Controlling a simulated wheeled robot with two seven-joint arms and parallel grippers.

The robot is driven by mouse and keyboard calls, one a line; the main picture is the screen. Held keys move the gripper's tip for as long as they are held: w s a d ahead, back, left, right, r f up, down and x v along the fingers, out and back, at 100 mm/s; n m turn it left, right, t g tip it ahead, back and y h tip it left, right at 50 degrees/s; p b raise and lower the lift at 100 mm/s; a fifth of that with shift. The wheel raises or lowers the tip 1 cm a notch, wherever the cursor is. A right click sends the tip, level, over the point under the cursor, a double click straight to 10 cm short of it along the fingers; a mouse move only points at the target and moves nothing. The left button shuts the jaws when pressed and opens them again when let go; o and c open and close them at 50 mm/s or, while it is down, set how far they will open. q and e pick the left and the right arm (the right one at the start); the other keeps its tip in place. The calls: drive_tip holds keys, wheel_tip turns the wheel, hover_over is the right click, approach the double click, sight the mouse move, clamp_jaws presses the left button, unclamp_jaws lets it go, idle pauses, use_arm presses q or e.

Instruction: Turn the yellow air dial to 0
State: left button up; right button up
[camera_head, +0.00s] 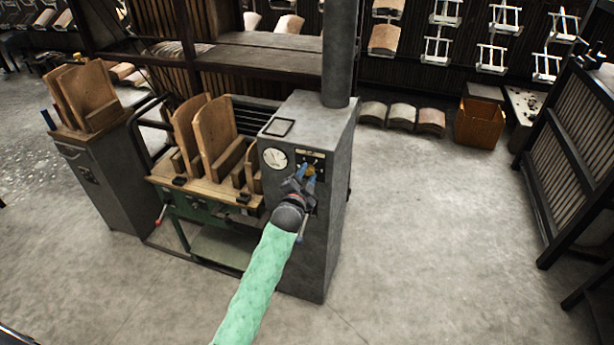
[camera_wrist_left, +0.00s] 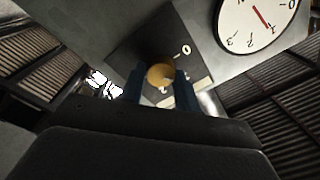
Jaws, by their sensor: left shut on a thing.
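The yellow air dial (camera_head: 310,171) is on the upper front of the grey machine cabinet (camera_head: 333,222). My left gripper (camera_head: 305,174) reaches it from the front, its blue fingers on either side of the dial. In the left wrist view the dial (camera_wrist_left: 160,75) sits between the fingertips of the left gripper (camera_wrist_left: 161,85), which is shut on it. A "0" mark shows on the dark plate (camera_wrist_left: 150,48) beside the dial. The round white gauge (camera_wrist_left: 257,22) has a red needle pointing near 1. My right gripper is not in view.
A wooden-topped bench (camera_head: 205,188) with upright curved wooden boards joins the cabinet's left side. A red-tipped lever (camera_head: 161,213) sticks out below it. A wooden box (camera_head: 479,122) stands at the back right. The floor right of the cabinet is clear.

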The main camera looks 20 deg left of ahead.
use_arm(q)
drive_tip(key=n, duration=0.4)
drive_tip(key=n+p, duration=0.1)
drive_tip(key=n, duration=0.3)
drive_tip(key=shift+n, duration=0.3)
drive_tip(key=n, duration=0.2)
drive_tip(key=shift+n+g, duration=0.3)
drive_tip(key=shift+f+n+p, duration=0.1)
drive_tip(key=shift+n+p, duration=0.25)
drive_tip(key=shift+n, duration=0.35)
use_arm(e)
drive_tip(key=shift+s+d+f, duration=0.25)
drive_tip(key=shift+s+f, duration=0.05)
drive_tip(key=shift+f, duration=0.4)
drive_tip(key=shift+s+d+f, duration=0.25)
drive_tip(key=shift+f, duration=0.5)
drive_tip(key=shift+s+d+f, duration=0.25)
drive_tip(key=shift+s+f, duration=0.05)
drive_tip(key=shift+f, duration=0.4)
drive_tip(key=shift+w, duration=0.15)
use_arm(q)
drive_tip(key=o, duration=0.9)
drive_tip(key=shift+o, duration=0.4)
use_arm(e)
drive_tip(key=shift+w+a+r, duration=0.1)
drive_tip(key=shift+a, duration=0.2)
